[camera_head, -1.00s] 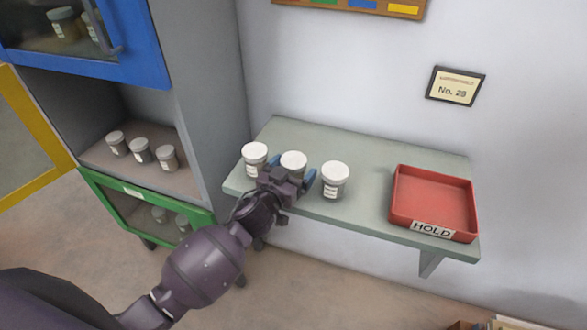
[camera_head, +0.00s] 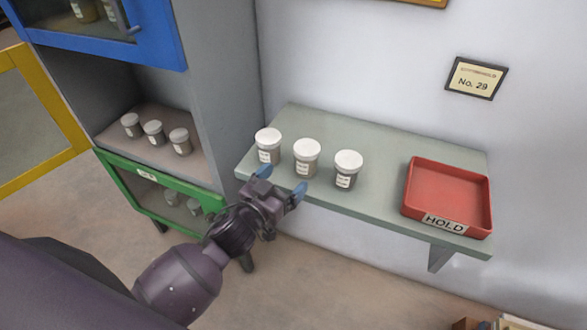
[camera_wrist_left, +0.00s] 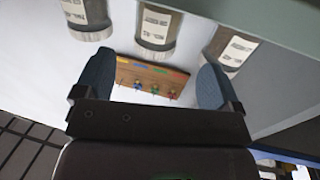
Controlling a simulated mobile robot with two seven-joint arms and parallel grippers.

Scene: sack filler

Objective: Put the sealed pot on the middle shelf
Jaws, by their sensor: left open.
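Three lidded pots with pale labels stand upright in a row on the grey-green wall shelf: a left pot (camera_head: 268,147), a middle pot (camera_head: 307,158) and a right pot (camera_head: 347,169). I cannot tell which one is sealed. My left gripper (camera_head: 282,182) is open and empty, just in front of the shelf edge, below the left and middle pots and apart from them. In the left wrist view, the blue fingers (camera_wrist_left: 157,72) are spread with nothing between them; the middle pot (camera_wrist_left: 157,28) is beyond them, upside down in the picture. The cabinet's middle shelf (camera_head: 150,158) is open at the front.
Several small pots, including one (camera_head: 153,133), line the cabinet's middle shelf. The yellow door (camera_head: 62,95) stands open at left. The blue door (camera_head: 160,50) above and green front (camera_head: 150,180) below are shut. A red HOLD tray (camera_head: 450,195) sits at the wall shelf's right.

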